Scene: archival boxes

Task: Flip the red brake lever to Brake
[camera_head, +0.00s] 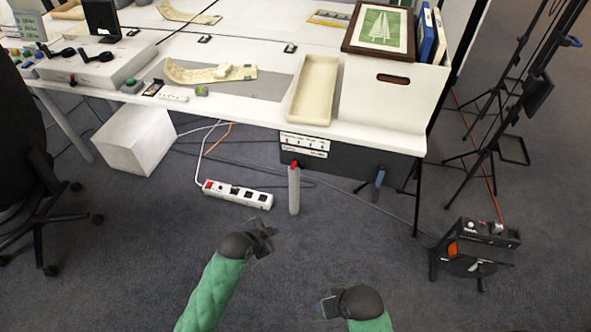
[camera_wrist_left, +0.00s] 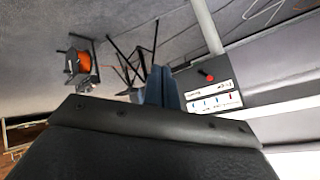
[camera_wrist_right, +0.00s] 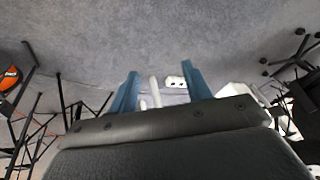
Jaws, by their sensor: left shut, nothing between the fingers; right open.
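A small red knob (camera_head: 294,164) shows under the table, at the top of a pale upright post, below a label plate (camera_head: 304,144). In the left wrist view a red knob on a short dark stem (camera_wrist_left: 210,78) sits by the label plate (camera_wrist_left: 213,98). I cannot read which way the lever is set. My left gripper (camera_head: 268,240) is shut and empty, below and left of the post and apart from the knob; its blue fingers (camera_wrist_left: 162,88) are together. My right gripper (camera_head: 328,307) is open and empty, farther from the post; its spread blue fingers show in its wrist view (camera_wrist_right: 160,85).
A white table (camera_head: 375,132) with a tray (camera_head: 315,90) overhangs the knob. A white power strip (camera_head: 238,194) and cables lie on the floor to the left. A cable reel (camera_head: 474,250) and black tripods stand at right. Carpet near my grippers is clear.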

